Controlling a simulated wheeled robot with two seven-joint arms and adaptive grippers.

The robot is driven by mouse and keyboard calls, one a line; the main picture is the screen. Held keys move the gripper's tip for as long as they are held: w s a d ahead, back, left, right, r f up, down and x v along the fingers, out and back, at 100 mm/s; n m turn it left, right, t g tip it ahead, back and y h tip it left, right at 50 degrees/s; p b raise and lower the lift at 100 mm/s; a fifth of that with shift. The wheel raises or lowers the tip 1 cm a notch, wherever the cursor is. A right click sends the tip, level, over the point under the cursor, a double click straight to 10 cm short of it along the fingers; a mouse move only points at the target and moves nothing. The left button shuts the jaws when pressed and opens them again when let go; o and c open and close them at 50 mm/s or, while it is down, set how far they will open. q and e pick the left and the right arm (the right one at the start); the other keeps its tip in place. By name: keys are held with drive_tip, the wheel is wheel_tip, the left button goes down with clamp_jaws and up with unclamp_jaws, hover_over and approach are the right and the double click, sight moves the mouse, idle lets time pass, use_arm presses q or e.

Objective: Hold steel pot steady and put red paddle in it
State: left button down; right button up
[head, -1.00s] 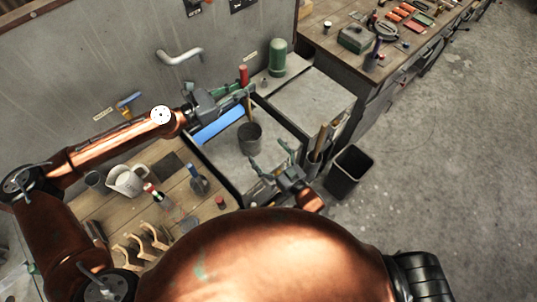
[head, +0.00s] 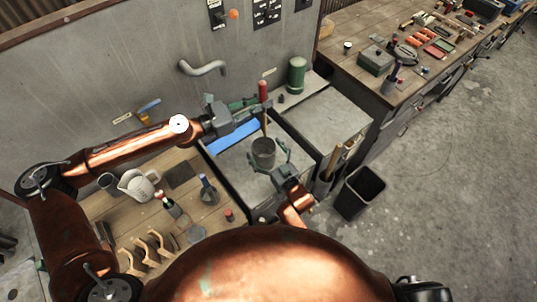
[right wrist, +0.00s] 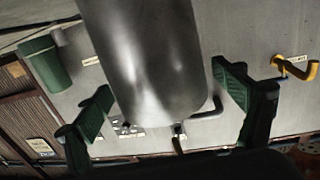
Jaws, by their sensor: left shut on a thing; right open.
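The steel pot (head: 263,155) is a grey cylinder on the grey work surface in the middle of the head view. My left gripper (head: 262,106) is shut on the red paddle (head: 263,90), which is held upright behind and above the pot. Its red end points up and its tan lower part reaches down towards the pot's rim; I cannot tell whether it is inside. My right gripper (head: 270,162) is open, with its green fingers on either side of the pot. In the right wrist view the pot (right wrist: 150,60) fills the space between the fingers (right wrist: 168,100), with gaps showing.
A green canister (head: 296,75) stands at the back. A pitcher (head: 137,186) and bottles stand on the wooden bench at left. A black bin (head: 361,192) is on the floor at right.

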sight(262, 128)
drive_tip(key=shift+w, duration=0.1)
drive_tip(key=shift+c, duration=0.2)
drive_tip(key=c, duration=1.3)
use_arm(q)
drive_tip(key=shift+f, duration=6.5)
use_arm(e)
drive_tip(key=shift+o, duration=0.2)
use_arm(q)
drive_tip(key=c, duration=1.8)
unclamp_jaws()
drive_tip(key=shift+o, duration=0.2)
drive_tip(key=v, duration=0.7)
drive_tip(key=shift+a, duration=0.3)
drive_tip(key=shift+s, duration=0.1)
